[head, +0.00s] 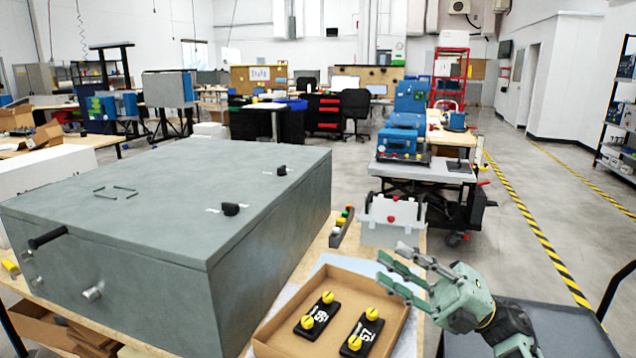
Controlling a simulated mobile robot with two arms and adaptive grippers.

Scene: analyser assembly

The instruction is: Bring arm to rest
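My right gripper (396,267) is grey-green and comes in from the lower right. Its fingers point left, spread apart and empty, over the right rim of a brown cardboard tray (278,327). In the tray lie two black modules with yellow knobs, one marked 59 (317,316) and one marked 57 (362,333). The gripper appears above and apart from both modules. My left gripper is not in view.
A large grey metal enclosure (130,215) fills the left of the workbench. A grey-white container (392,222) and a strip with coloured buttons (342,227) stand behind the tray. A cart (425,172) with blue equipment stands beyond.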

